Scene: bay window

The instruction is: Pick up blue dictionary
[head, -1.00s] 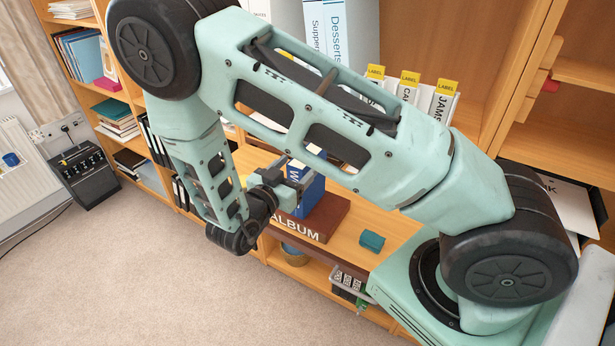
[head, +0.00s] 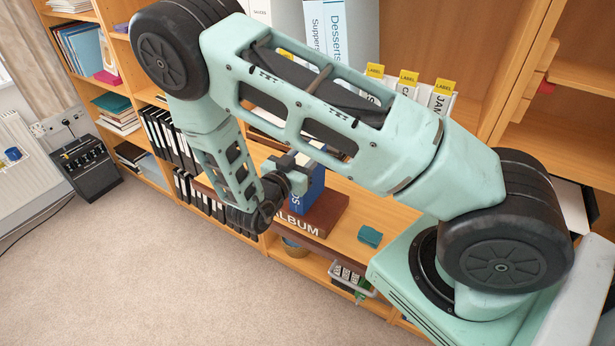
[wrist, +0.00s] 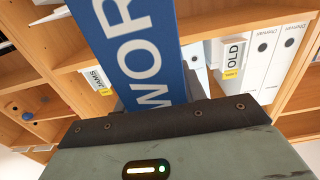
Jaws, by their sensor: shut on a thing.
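The blue dictionary (head: 314,190) has white letters on its spine and stands roughly upright at the dark red album. I cannot tell whether its lower end touches the album. My gripper (head: 300,168) is shut on the dictionary's upper part, and my wrist hides some of the spine. In the wrist view the blue spine (wrist: 140,50) with the letters "WOR" rises large from beyond the dark edge of my gripper. The fingertips are hidden there.
The album (head: 328,215) lies on the wooden shelf top (head: 375,213). A small teal object (head: 370,237) lies to its right. White labelled binders (head: 440,98) stand behind my arm, and black binders (head: 165,135) stand at left. The carpet (head: 170,270) in front is clear.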

